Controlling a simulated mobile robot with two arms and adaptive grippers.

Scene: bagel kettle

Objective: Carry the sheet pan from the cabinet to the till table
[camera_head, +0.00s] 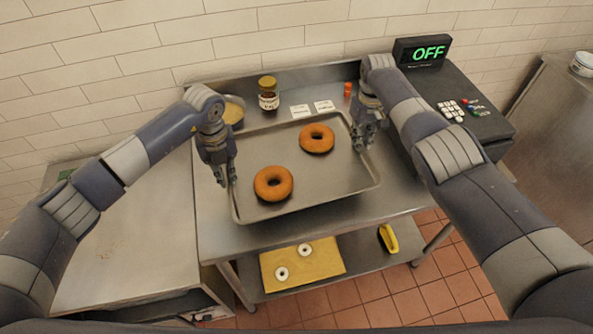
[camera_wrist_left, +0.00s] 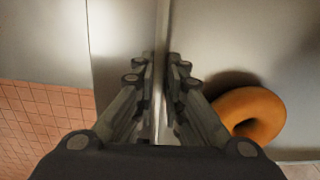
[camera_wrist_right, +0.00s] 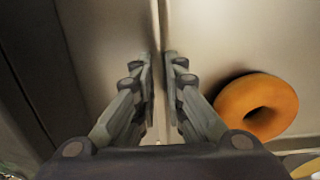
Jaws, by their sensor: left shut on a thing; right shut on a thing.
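The sheet pan (camera_head: 310,185) is a grey metal tray over the steel till table (camera_head: 225,238), slightly tilted in the picture. Two brown bagels lie in it, one at the front left (camera_head: 273,183) and one at the back right (camera_head: 317,138). My left gripper (camera_head: 228,182) is shut on the pan's left rim (camera_wrist_left: 160,75). My right gripper (camera_head: 360,146) is shut on the pan's right rim (camera_wrist_right: 163,60). I cannot tell whether the pan touches the table top. A bagel shows beside the rim in the left wrist view (camera_wrist_left: 262,108) and in the right wrist view (camera_wrist_right: 278,115).
A till (camera_head: 460,110) reading OFF stands right of the pan. Behind the pan are a jar (camera_head: 268,95), a bowl (camera_head: 233,112), small white cards (camera_head: 312,108) and an orange-red item (camera_head: 347,89). A bare steel cabinet (camera_head: 130,235) is at left. A lower shelf holds a yellow board (camera_head: 315,266).

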